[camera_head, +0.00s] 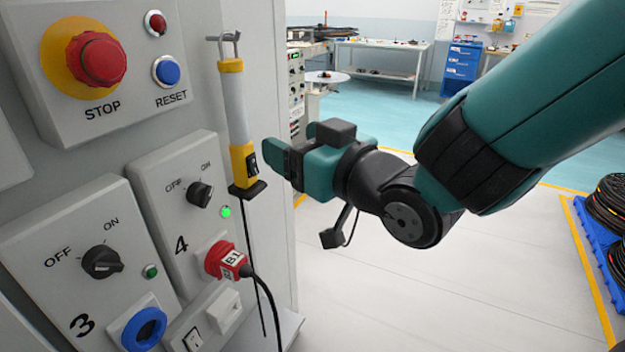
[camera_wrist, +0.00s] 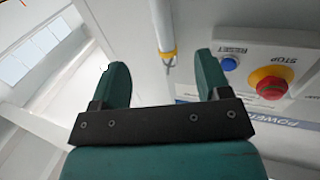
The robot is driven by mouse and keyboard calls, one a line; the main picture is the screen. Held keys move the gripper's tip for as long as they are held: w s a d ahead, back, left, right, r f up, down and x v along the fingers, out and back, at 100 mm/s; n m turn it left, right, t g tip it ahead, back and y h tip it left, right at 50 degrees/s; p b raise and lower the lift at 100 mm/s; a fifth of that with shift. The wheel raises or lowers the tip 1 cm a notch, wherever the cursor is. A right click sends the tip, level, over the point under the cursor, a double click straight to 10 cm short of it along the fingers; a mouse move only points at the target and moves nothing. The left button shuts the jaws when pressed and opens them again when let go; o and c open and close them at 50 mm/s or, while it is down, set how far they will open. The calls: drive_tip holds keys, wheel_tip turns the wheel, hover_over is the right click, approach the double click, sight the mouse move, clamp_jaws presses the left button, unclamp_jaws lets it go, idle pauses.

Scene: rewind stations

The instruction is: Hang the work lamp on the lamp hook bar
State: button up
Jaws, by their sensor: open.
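The work lamp (camera_head: 236,110) is a white tube with yellow ends and a black foot. It hangs upright along the grey cabinet front in the head view, its top at a grey metal hook bar (camera_head: 224,40). A thin black cable runs down from its foot. My gripper (camera_head: 278,158) is open and empty, just right of the lamp's lower half, apart from it as far as I can tell. In the wrist view, which is upside down, the lamp (camera_wrist: 160,25) shows beyond the gap between my open fingers (camera_wrist: 162,68). The exact contact at the hook is too small to tell.
Left of the lamp are a red STOP button (camera_head: 97,58), a blue RESET button (camera_head: 167,71) and rotary switches (camera_head: 200,194). A red plug (camera_head: 228,260) with a black cable sits below. Coiled cables on a blue pallet (camera_head: 598,240) stand at the right. The floor between is clear.

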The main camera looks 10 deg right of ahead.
drive_tip(key=s+d+f+g+h, duration=0.3)
drive_tip(key=s+d+f+g, duration=0.1)
drive_tip(key=s+g, duration=0.3)
drive_tip(key=s+d+f+g+h, duration=0.2)
drive_tip(key=s+d+g, duration=0.3)
drive_tip(key=s+g, duration=0.3)
drive_tip(key=s+f, duration=0.1)
drive_tip(key=s, duration=0.2)
drive_tip(key=shift+d+f+h, duration=0.2)
drive_tip(key=shift+f+h, duration=0.2)
idle(1.5)
